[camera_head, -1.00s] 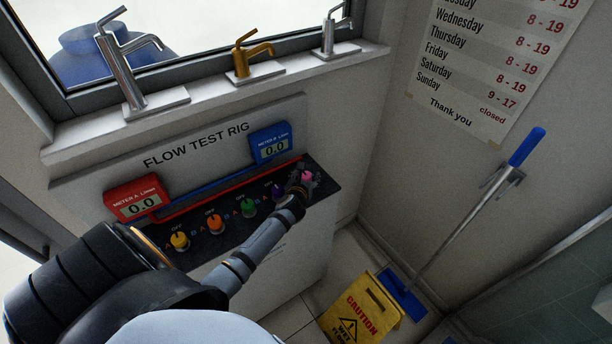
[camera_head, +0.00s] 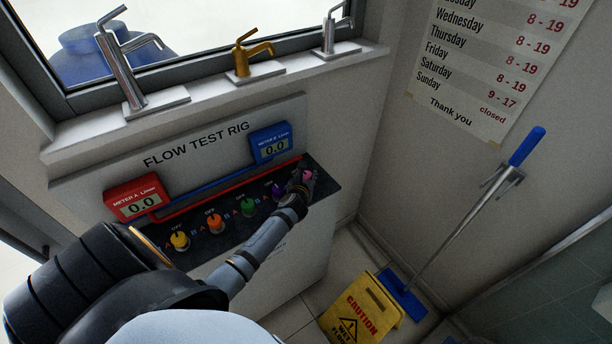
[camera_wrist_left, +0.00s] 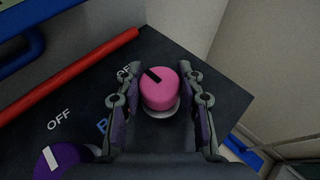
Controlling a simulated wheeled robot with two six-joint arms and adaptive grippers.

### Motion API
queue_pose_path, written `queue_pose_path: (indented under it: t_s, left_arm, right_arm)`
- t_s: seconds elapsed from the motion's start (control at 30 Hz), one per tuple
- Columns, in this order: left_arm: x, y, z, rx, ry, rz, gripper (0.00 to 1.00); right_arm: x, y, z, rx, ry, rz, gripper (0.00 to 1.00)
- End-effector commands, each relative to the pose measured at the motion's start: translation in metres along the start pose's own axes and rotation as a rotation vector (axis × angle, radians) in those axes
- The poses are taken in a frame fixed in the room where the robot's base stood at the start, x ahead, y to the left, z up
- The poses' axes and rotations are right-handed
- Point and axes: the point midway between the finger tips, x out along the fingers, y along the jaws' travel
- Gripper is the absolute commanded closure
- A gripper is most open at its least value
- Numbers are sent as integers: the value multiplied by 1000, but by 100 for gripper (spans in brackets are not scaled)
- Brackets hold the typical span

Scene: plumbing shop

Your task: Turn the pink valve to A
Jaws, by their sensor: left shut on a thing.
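The pink valve (camera_head: 308,175) is the rightmost knob on the dark panel of the flow test rig. In the left wrist view the pink valve (camera_wrist_left: 162,92) sits between the fingers of my left gripper (camera_wrist_left: 160,80), which is shut on it. Its black mark points up and left, toward a partly hidden OFF label (camera_wrist_left: 124,71). A blue letter is partly covered by the left finger; no A label of this valve shows. In the head view my left gripper (camera_head: 302,184) reaches the panel's right end. My right gripper is not in view.
The purple valve (camera_head: 278,192) is close on the left, with green, orange and yellow valves further along. The red meter A (camera_head: 138,199) and blue meter B (camera_head: 271,145) both read 0.0.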

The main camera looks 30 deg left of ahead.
Motion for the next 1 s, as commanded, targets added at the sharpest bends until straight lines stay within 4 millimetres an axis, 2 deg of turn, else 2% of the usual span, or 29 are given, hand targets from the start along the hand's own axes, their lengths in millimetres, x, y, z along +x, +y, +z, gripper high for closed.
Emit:
queue_pose_path:
  t_s: [0.27,1.0]
  left_arm:
    - [1,-2,-2,-62,0,137,94]
    - [2,-1,-2,-312,-1,748,94]
  right_arm:
    - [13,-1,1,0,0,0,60]
    - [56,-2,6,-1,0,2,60]
